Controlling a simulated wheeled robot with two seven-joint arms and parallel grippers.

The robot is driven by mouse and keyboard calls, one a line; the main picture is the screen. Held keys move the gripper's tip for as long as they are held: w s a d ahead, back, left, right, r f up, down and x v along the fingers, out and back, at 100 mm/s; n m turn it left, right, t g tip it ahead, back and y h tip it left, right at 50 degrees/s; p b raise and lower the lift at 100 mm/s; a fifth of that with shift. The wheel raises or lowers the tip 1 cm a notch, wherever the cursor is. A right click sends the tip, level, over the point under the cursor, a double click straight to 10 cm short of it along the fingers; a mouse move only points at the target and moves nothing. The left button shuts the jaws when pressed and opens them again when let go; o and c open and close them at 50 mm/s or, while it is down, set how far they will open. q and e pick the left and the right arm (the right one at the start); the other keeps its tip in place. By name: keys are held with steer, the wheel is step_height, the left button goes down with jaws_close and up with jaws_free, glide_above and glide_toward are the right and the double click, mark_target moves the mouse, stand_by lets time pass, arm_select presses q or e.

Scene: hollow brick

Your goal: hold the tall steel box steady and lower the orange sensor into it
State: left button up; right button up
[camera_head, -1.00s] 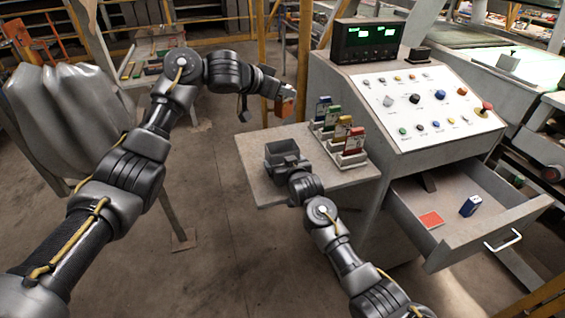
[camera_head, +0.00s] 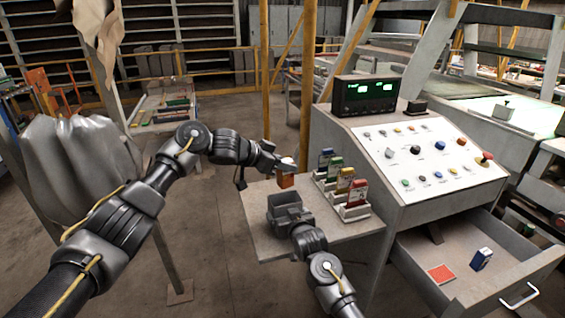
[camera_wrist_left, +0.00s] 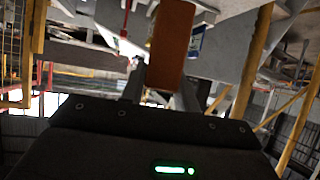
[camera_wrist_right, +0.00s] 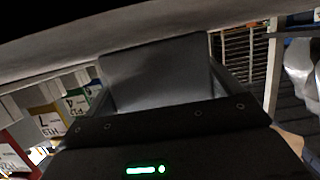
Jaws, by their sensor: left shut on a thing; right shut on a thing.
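The steel box (camera_head: 289,208) is a grey open-topped container on the small shelf in the head view. My right gripper (camera_head: 297,232) is shut on its near side; the box's grey wall (camera_wrist_right: 155,72) fills the middle of the right wrist view. The orange sensor (camera_head: 287,181) is a small block held by my left gripper (camera_head: 286,168), just above the box and apart from it. In the left wrist view the sensor (camera_wrist_left: 171,45) stands out between the fingers as an orange-brown block. The inside of the box is mostly hidden in the head view.
A rack (camera_head: 354,211) holding several coloured cards stands right of the box on the shelf (camera_head: 256,236). The control console (camera_head: 430,150) rises behind it.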

mark_target(279, 173)
arm_select(q)
steer(key=shift+f, duration=1.8)
steer(key=shift+f, duration=0.15)
